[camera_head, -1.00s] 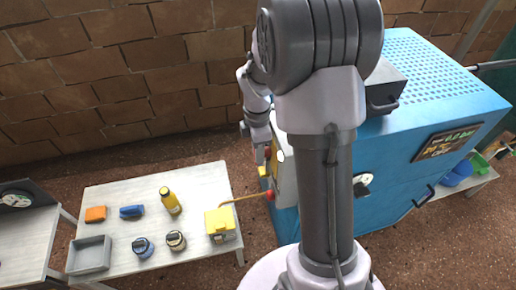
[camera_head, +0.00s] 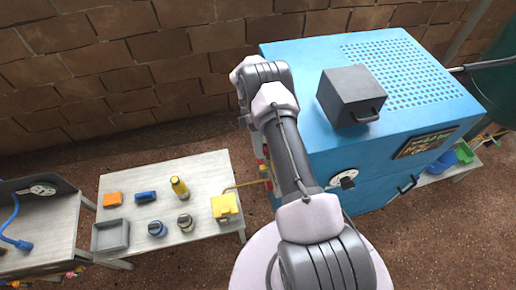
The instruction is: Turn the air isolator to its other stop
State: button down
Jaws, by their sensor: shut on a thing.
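The blue machine (camera_head: 320,130) stands right of centre. Low on its left side are small red and yellow fittings (camera_head: 265,176), partly covered by my arm; the air isolator may be among them, but I cannot make out its handle or its position. A white round plate with a dark knob (camera_head: 347,180) is on the machine's front face. My arm reaches over the machine's left edge and bends down behind its own links. My gripper is hidden behind the arm, so its jaws and anything between them do not show.
A pale table (camera_head: 190,215) at left holds a grey tray (camera_head: 111,236), a yellow bottle (camera_head: 179,187), a yellow box (camera_head: 225,206) and small parts. A yellow hose runs from the box to the machine. A grey box (camera_head: 352,95) sits on the machine.

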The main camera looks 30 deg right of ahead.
jog(key=shift+f+g+b, duration=0.25)
jog(key=shift+g+b, duration=0.35)
jog(key=shift+b, duration=0.05)
jog(key=shift+r+y, duration=0.1)
jog(key=shift+y, duration=0.2)
jog(key=c, duration=1.4)
grip_release()
jog(key=shift+o, duration=0.2)
jog(key=shift+r, duration=0.15)
